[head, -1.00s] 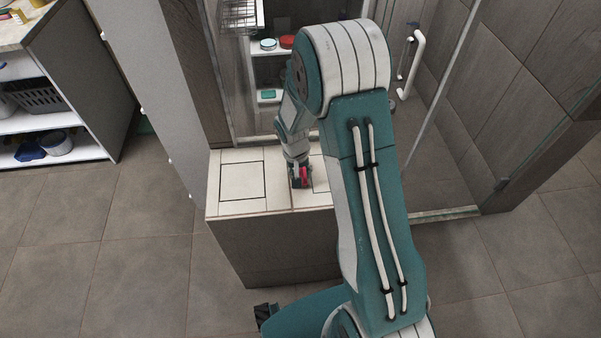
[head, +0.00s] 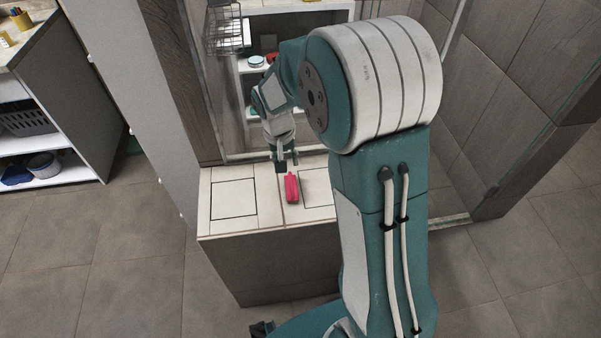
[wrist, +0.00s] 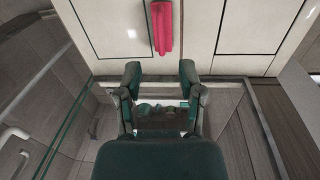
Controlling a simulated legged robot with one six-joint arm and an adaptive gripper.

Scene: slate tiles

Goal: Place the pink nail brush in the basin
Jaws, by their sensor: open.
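The pink nail brush (head: 291,188) lies on the light tiled top of a low bench in the head view.
The tiled bench top (head: 232,199) is otherwise clear. A white shelf unit (head: 82,172) at left holds a grey basket (head: 28,121). Behind the bench are a wire rack (head: 226,29) and shelves with small items. A grey panel (head: 130,90) stands between bench and shelf unit.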

